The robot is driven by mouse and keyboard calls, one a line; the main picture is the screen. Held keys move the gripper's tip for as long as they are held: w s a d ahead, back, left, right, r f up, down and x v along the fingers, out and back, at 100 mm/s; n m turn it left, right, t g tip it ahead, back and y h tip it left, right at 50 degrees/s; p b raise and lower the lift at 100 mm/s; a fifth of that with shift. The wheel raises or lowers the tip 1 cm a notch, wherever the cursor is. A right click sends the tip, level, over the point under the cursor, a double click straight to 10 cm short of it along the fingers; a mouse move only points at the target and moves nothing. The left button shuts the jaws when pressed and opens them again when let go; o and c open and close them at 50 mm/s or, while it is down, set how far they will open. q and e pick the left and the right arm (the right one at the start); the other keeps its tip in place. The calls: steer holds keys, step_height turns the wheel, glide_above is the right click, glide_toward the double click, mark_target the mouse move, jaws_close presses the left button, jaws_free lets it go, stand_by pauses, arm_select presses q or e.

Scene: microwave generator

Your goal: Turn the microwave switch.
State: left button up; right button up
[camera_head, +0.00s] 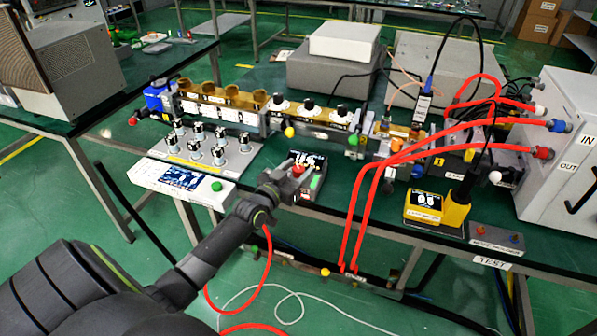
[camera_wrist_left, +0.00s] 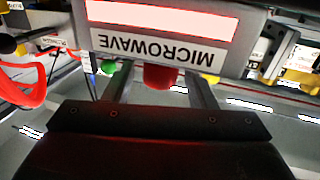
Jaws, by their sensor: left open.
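The microwave box (camera_head: 318,165) is a small dark unit on the bench in the head view, with a display on top and red and green parts on it. In the left wrist view its MICROWAVE label (camera_wrist_left: 160,47) appears upside down below a bright red-edged screen. A red knob (camera_wrist_left: 161,77) sticks out of its front, between a green button (camera_wrist_left: 108,67) and a yellow one (camera_wrist_left: 210,78). My left gripper (camera_head: 294,182) is open at the front of the box. In the wrist view its fingers (camera_wrist_left: 160,84) stand either side of the red knob, with visible gaps.
Red hoses (camera_head: 367,190) run right of the box to a white cabinet (camera_head: 563,150). A white panel with a screen (camera_head: 182,178) and a green button lies to the left. A yellow meter (camera_head: 440,208) stands on the right. A cable hangs near my left arm.

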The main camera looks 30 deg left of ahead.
arm_select(q)
steer(key=shift+w, duration=0.4)
